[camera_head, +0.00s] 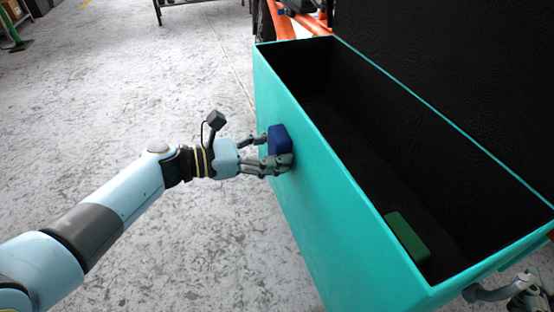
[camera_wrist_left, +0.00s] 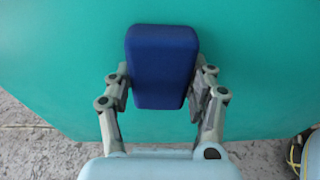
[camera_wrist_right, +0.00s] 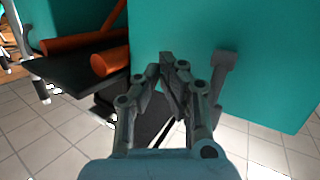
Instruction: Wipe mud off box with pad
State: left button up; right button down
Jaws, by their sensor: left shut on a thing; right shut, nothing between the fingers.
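The box (camera_head: 325,215) is a large open teal cargo box with a dark inside. A blue pad (camera_head: 279,138) is held upright at its outer long wall; it also shows in the left wrist view (camera_wrist_left: 162,68). My left gripper (camera_head: 279,152) is shut on the pad from both sides. The pad's far face is hidden, and I cannot tell whether it touches the wall. No mud shows on the wall parts in view. My right gripper (camera_wrist_right: 174,64) is shut and empty, close to a teal wall (camera_wrist_right: 270,75). It shows partly at the lower right in the head view (camera_head: 472,293).
A green block (camera_head: 407,237) lies inside the box at the near end. A black lid or panel (camera_head: 450,70) rises behind the box. Orange frame parts (camera_wrist_right: 110,62) and a black platform (camera_wrist_right: 85,70) are near my right gripper. Floor left of the box is clear.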

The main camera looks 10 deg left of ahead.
aim_at(268, 139)
pick_arm(q)
jog(key=shift+w+a+b, duration=0.35)
jog(key=shift+w+a, duration=0.15)
jog(key=shift+w, duration=0.25)
jog(key=shift+w+a+b, duration=0.3)
jog(key=shift+w+a, duration=0.15)
jog(key=shift+w, duration=0.3)
jog(key=shift+f+p+v, duration=0.15)
jog(key=shift+v, duration=0.8)
jog(key=shift+f+p+v, duration=0.1)
jog(key=shift+f+v, duration=0.05)
jog(key=shift+v, duration=0.85)
jog(key=shift+f+p+v, duration=0.15)
jog(key=shift+f+v, duration=0.05)
jog(key=shift+v, duration=0.75)
jog(key=shift+a, duration=0.15)
jog(key=v, duration=0.3)
jog(key=shift+f, duration=0.25)
